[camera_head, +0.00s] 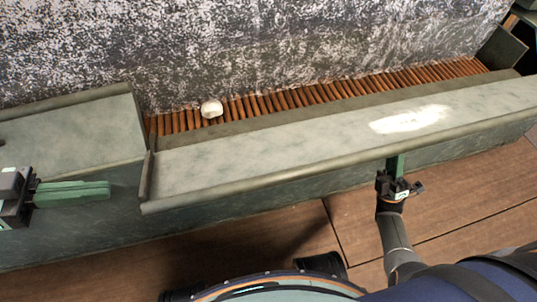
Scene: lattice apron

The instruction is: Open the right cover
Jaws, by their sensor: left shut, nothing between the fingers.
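A long grey-green panel (290,150) with a raised front lip runs from the middle left to the right edge; it appears to be the right cover. A pale worn patch (410,119) marks its right part. A shorter similar panel (70,130) lies to its left. My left gripper (106,190) is shut and empty, in front of the left panel's front face. My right gripper (396,163) points up at the long panel's front lip, close to it; contact cannot be told. Its fingers show edge-on, so their opening is unclear.
A row of orange-brown slats (310,93) lies behind the long panel, below a mottled grey wall (260,45). A white rounded object (211,107) rests on the slats at the left. A small dark panel (502,48) stands at the far right. Brown floor (470,200) lies in front.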

